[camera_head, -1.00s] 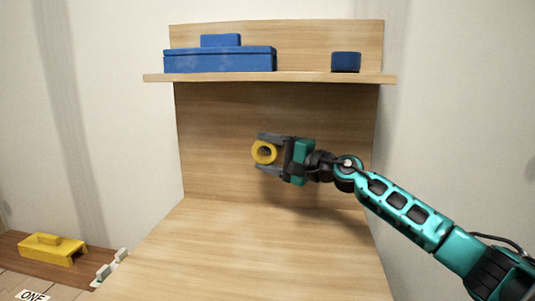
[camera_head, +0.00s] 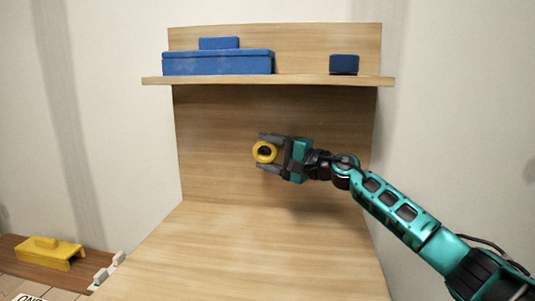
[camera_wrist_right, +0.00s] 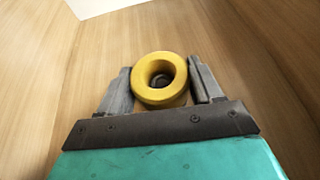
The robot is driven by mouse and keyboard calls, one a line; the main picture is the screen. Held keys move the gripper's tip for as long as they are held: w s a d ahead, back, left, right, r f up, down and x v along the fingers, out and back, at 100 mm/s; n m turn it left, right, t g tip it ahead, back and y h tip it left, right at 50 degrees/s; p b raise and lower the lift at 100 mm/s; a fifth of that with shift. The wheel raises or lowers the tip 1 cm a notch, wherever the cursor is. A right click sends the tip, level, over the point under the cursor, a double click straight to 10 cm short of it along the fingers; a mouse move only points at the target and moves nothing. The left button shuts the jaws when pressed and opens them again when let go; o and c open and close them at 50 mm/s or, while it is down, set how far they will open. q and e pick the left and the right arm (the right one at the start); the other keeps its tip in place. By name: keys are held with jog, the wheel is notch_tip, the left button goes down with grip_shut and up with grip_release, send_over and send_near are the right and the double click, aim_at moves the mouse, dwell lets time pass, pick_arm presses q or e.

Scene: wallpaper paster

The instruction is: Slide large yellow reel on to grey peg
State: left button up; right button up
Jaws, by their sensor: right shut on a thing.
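The yellow reel (camera_head: 257,157) is a ring with a round hole, held in front of the wooden back panel. My right gripper (camera_head: 268,152) is shut on it, with one grey finger above and one below in the head view. In the right wrist view the reel (camera_wrist_right: 143,88) sits between the two grey fingers of the right gripper (camera_wrist_right: 160,90), its hole facing the camera. A dark shape shows inside the hole; I cannot tell whether it is a peg. No grey peg can be made out. My left gripper is not in view.
A wooden shelf (camera_head: 300,82) above holds a blue box (camera_head: 215,63) and a small blue block (camera_head: 344,65). The wooden tabletop (camera_head: 250,240) below is clear. A yellow handled object (camera_head: 50,256) lies on a brown surface at lower left, near small white parts (camera_head: 108,270).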

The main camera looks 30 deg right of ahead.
jog(key=shift+w+d, duration=0.5)
jog(key=shift+w, duration=0.2)
jog(key=o, duration=1.2)
jog(key=shift+s+a+p, duration=0.45)
jog(key=shift+s+a, duration=0.3)
jog(key=shift+s, duration=0.25)
jog(key=s+a+p, duration=0.2)
jog(key=s, duration=0.1)
jog(key=shift+s+a, duration=0.3)
jog(key=shift+a, duration=0.1)
